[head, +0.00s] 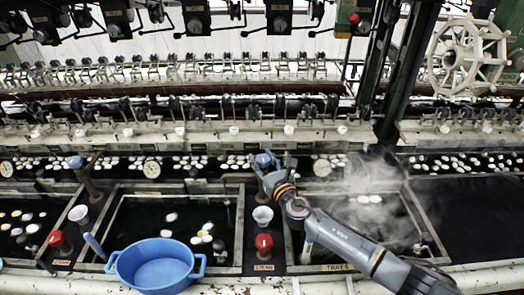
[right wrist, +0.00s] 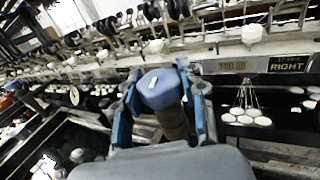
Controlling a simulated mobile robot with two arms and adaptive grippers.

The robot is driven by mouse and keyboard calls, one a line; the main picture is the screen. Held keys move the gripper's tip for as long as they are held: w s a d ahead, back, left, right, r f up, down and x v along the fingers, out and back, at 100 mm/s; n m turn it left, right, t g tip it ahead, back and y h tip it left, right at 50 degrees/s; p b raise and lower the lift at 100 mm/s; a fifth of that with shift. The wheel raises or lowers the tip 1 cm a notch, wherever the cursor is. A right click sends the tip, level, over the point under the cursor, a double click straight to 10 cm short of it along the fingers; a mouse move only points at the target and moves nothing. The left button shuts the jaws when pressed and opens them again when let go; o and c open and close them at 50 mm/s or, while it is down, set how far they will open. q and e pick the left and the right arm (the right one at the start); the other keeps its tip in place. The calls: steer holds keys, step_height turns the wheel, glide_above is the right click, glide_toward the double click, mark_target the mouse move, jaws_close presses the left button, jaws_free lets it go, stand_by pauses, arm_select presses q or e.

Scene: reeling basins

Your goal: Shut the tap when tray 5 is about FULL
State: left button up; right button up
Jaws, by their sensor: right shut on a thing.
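My right gripper (head: 265,166) is shut on the blue tap knob (right wrist: 160,88), with a finger on each side of it in the right wrist view. The tap stands on the divider between two dark water trays. A pipe (head: 236,177) reaches from beside it toward the middle tray (head: 112,222), which holds dark water and a few pale cocoons (head: 203,236). The steaming tray (head: 418,215) on the right is partly hidden by my arm. Its label (head: 335,267) starts with TRAY, but I cannot read the number surely. Whether water is running is not clear. My left gripper is out of view.
A blue basin (head: 158,266) sits at the front edge of the middle tray. A red steam knob (head: 264,241) and a white cup (head: 263,215) stand on the divider. Another blue knob (head: 75,162) is at the left. Reeling machinery runs along the back.

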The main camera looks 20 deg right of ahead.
steer(key=shift+r+m+h+p, duration=0.1)
steer(key=shift+m+h+p, duration=0.35)
steer(key=shift+m+h, duration=0.6)
steer(key=shift+h, duration=0.35)
steer(key=o, duration=1.2)
steer(key=shift+s, duration=0.35)
steer(key=s, duration=1.1)
steer(key=shift+s+a, duration=0.15)
